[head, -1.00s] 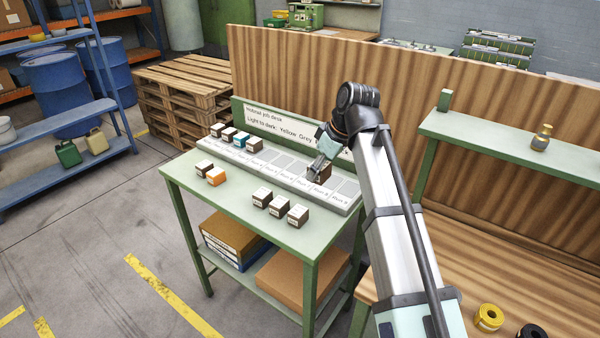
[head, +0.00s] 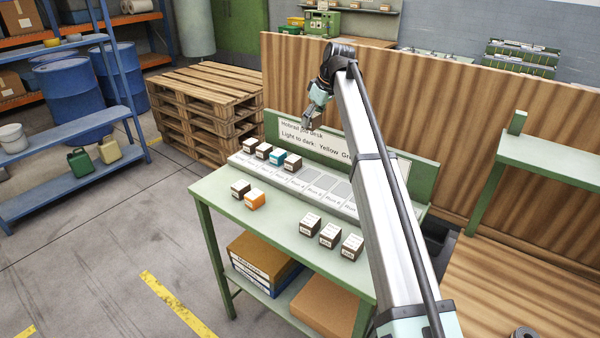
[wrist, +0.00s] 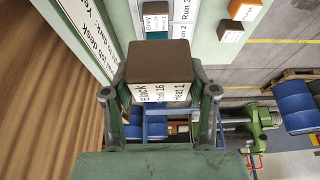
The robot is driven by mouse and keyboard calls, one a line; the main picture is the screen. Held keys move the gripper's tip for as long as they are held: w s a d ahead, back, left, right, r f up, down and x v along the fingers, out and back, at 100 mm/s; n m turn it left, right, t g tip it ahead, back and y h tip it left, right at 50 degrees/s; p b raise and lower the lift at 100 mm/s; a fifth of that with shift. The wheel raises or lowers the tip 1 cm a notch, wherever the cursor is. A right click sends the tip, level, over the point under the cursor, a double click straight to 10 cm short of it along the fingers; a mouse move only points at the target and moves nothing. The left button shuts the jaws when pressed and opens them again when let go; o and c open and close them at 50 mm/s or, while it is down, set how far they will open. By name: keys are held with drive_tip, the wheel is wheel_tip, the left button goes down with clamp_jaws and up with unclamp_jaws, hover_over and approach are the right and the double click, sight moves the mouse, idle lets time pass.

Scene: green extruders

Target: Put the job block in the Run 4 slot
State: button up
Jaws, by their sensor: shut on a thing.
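My gripper (wrist: 160,93) is shut on a dark brown job block (wrist: 159,62) with a white label reading "Black", "Heat 1". In the head view my gripper (head: 311,122) is raised above the back of the slot rack (head: 345,208), near the sign; the held block is hard to make out there. Blocks stand in the rack's left end, including a teal one (head: 277,158) and a dark one (head: 293,161) at the row's right end. In the wrist view a block labelled "Grey" (wrist: 156,20) sits beside the "Run 3" label. The slots to its right look empty; the Run 4 label is not clearly readable.
On the green desk, a dark block (head: 240,188) and an orange block (head: 254,199) stand front left, and three dark blocks (head: 330,235) front right. The sign board (head: 300,140) rises behind the rack. My arm hides the rack's right end.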

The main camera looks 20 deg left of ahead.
sight(306, 174)
drive_tip(key=shift+w+a, duration=0.4)
drive_tip(key=shift+a+f, duration=0.1)
drive_tip(key=shift+f, duration=0.15)
wheel_tip(306, 174, down, 19)
drive_tip(key=p, duration=0.5)
drive_tip(key=shift+f, duration=0.1)
drive_tip(key=shift+f, duration=0.15)
drive_tip(key=o, duration=1.2)
drive_tip(key=b+v, duration=0.3)
drive_tip(key=v, duration=0.9)
drive_tip(key=shift+r, duration=0.2)
